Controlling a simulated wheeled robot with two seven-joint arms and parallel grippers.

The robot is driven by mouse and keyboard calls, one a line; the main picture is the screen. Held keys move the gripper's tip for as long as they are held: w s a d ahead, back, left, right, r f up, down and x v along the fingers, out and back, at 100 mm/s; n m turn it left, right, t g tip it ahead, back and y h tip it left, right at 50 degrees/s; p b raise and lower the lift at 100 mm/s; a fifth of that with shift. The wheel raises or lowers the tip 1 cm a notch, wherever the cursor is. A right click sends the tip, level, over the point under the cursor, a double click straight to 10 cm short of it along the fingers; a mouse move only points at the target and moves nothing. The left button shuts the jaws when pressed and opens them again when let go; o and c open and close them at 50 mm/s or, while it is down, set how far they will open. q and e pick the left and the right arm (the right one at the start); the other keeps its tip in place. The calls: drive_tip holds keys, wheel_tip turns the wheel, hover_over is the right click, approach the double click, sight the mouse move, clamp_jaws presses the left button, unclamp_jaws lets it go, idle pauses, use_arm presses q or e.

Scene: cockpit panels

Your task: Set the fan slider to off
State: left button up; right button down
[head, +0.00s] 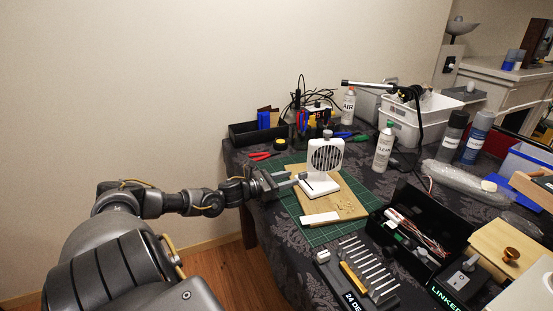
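A small white fan (326,158) with a dark round grille stands upright on a wooden board (347,200) over a green cutting mat (290,206). Its white base (318,188) extends toward the front left; the slider is too small to make out. My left gripper (298,178) comes in from the left, just left of the fan, with its fingertips close to the fan's base. I cannot tell whether they touch it, and the finger gap is unclear. My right gripper is not in view.
A tool set (356,272) and a black box (420,228) stand in front and right. Red-handled pliers (264,155), a black tray (252,133) and a CLEAN spray can (383,148) are behind.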

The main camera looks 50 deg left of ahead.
use_arm(q)
drive_tip(key=v, duration=0.3)
drive_tip(key=shift+s, duration=0.2)
drive_tip(key=shift+s+a, duration=0.2)
drive_tip(key=shift+s, duration=0.25)
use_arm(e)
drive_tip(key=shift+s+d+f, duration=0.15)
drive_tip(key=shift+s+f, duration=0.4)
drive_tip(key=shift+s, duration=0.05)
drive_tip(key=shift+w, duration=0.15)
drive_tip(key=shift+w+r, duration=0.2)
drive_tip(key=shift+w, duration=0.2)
